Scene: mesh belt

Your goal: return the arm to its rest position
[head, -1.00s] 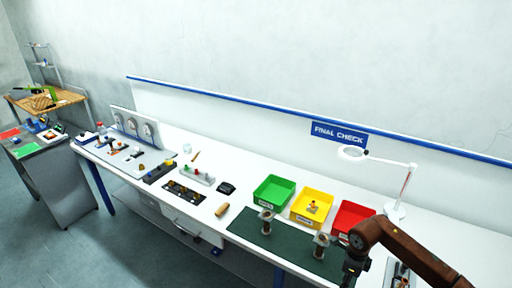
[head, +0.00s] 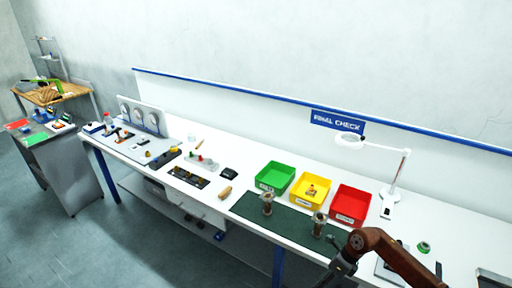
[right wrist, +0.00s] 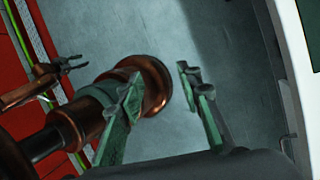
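My right arm (head: 385,252) comes in at the bottom right of the head view, bent down at the bench's front edge. My right gripper is dark and small there, partly cut off by the lower edge. In the right wrist view my right gripper (right wrist: 158,92) has its two greenish fingers apart, with nothing seen between their tips. Behind them are the grey floor and a copper-coloured rounded part with a dark shaft, which looks like part of my own body. My left gripper is not in the head view.
The white bench carries a dark green mat (head: 290,222) with two metal parts standing on it. Green (head: 275,177), yellow (head: 309,190) and red bins (head: 349,204) stand behind it. A magnifier lamp (head: 392,200) stands right of them. Open floor (head: 150,255) lies in front.

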